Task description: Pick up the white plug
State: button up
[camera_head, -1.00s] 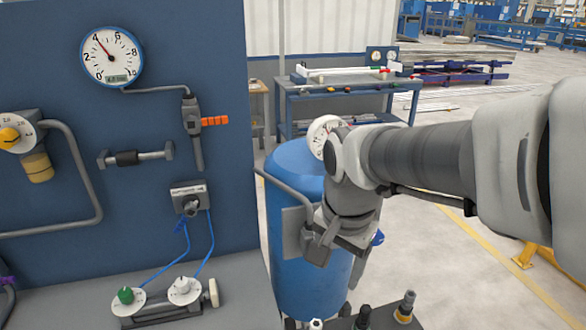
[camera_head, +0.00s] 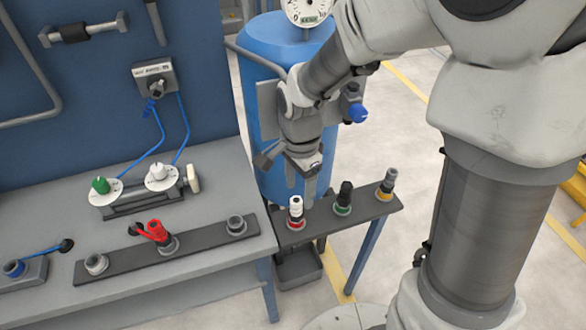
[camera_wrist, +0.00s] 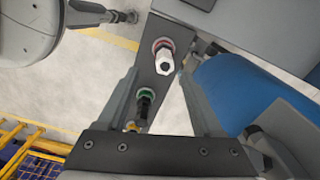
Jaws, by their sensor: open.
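The white plug (camera_head: 296,206) stands upright in a red-ringed socket on the small shelf (camera_head: 370,213) in the head view. It also shows in the wrist view (camera_wrist: 164,62), near the middle, between and beyond the two fingertips. My gripper (camera_head: 307,186) is open and empty, pointing down just above and slightly behind the white plug. In the wrist view its two fingers (camera_wrist: 160,74) spread on either side of the row of plugs. No contact with the plug shows.
A black plug (camera_head: 343,197) in a green-ringed socket and a grey plug (camera_head: 386,184) in a yellow-ringed socket stand to the right. A blue tank (camera_head: 262,100) is behind. A bench (camera_head: 215,165) with a red plug (camera_head: 156,232) and empty sockets is at left.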

aim_at(296, 200)
jog(key=f, duration=0.4)
jog(key=f+b, duration=0.1)
jog(key=f, duration=0.1)
jog(key=shift+w+a+f, duration=0.25)
jog(key=shift+a+f, duration=0.05)
grip_shut()
dwell(1.2)
